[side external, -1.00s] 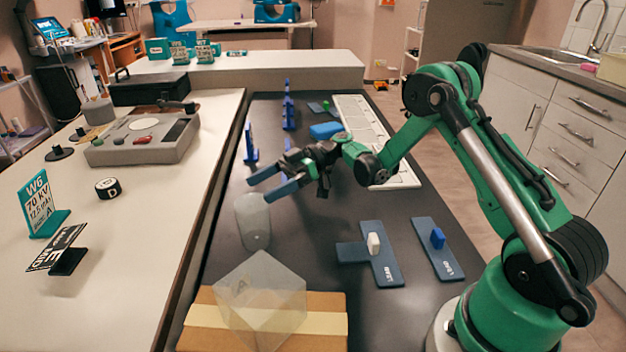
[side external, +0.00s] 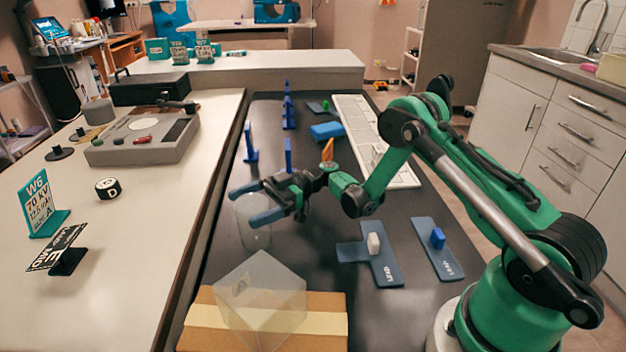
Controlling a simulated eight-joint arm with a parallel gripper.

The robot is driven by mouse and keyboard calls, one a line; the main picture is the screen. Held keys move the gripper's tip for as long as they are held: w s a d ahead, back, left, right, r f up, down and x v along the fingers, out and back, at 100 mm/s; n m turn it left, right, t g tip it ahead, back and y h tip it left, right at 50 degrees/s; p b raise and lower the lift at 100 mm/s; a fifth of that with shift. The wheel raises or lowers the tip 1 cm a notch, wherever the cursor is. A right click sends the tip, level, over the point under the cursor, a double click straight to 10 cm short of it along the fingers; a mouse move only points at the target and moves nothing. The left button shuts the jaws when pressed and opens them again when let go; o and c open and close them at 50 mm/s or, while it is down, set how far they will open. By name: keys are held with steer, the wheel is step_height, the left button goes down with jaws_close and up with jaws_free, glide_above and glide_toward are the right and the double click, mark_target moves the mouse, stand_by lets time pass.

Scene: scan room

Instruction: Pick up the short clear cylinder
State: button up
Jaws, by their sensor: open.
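The short clear cylinder (side external: 257,237) stands upright on the dark table, left of centre and behind the cardboard box. My gripper (side external: 239,205) is open, its two blue fingers pointing left at the cylinder's upper part. One finger shows beyond the cylinder's top and the other crosses in front of its upper right side. I cannot tell whether the fingers touch it or are low enough to surround it. The cylinder's top is partly hidden by the near finger.
A clear cube (side external: 262,300) sits tilted on the cardboard box (side external: 325,325) in front. Blue uprights (side external: 250,143) stand behind. A white rack (side external: 375,140) lies at the back right.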

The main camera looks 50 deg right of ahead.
steer(key=c, duration=1.5)
steer(key=shift+r, duration=0.15)
